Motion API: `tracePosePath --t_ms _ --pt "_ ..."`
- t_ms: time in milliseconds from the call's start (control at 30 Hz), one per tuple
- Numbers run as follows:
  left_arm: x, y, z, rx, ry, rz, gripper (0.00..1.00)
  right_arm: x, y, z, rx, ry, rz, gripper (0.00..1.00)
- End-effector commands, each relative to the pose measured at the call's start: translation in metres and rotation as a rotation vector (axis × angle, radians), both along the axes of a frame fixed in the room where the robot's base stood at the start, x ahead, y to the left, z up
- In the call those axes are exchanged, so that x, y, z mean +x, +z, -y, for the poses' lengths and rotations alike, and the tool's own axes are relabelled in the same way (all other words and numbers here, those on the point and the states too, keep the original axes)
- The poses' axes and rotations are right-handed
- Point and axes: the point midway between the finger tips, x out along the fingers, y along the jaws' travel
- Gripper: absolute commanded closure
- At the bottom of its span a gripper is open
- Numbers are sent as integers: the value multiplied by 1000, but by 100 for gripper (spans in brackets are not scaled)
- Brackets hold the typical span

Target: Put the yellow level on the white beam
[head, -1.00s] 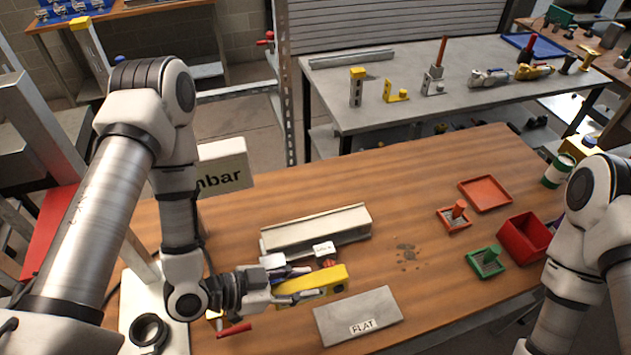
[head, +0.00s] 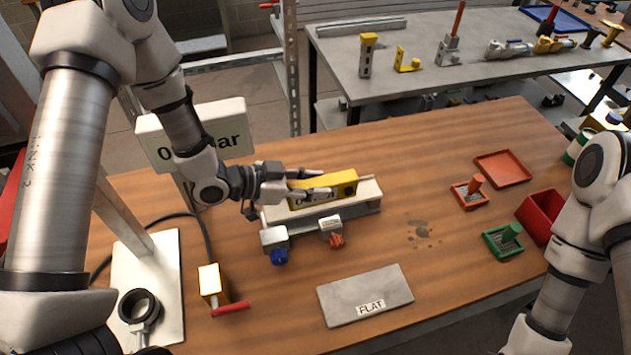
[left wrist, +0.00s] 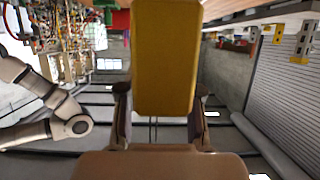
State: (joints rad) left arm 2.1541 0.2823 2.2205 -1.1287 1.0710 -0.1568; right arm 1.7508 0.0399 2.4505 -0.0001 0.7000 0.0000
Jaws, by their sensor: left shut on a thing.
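The yellow level (head: 346,184) is a yellow block with a dark-marked face, held lengthwise over the white beam (head: 366,207). My left gripper (head: 322,184) is shut on it near its left part. In the left wrist view the level (left wrist: 165,55) stands between the two fingers (left wrist: 160,105). The white beam lies on the wooden table, and the level hides part of its top. I cannot tell whether the level touches the beam. My right arm shows at the right edge, but its gripper is out of view.
Blue and orange-red knobbed fittings (head: 278,248) stand in front of the beam. A grey plate marked FLAT (head: 366,296) lies nearer. A sign (head: 190,140) stands behind my left arm. Red and green trays (head: 503,168) are at the right.

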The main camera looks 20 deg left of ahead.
Motion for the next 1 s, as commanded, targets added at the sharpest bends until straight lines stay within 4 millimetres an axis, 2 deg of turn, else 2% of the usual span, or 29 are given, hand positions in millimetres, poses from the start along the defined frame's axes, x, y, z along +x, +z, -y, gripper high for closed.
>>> tracePosePath --t_ms 33,200,300,400,733,767,800,1000 --pt "9 2 -2 1 -1 2 100 0 7 0 0 0 0 100" --pt "27 -5 -5 1 -1 -3 100 0 14 0 0 0 -1 100" --pt "26 -25 -5 1 0 -6 100 0 23 0 0 0 0 100" --pt "26 -37 -4 0 0 -2 100 0 25 0 0 0 0 100" --pt "26 -43 -4 0 -1 0 100 0 19 0 0 0 0 100" --pt "26 -42 -4 0 -1 0 55 0 20 0 0 0 -1 100" --pt "26 -41 -4 0 -1 0 40 0 20 0 0 0 -1 100" --pt "26 -41 -4 0 -1 0 40 0 21 0 0 0 0 100"
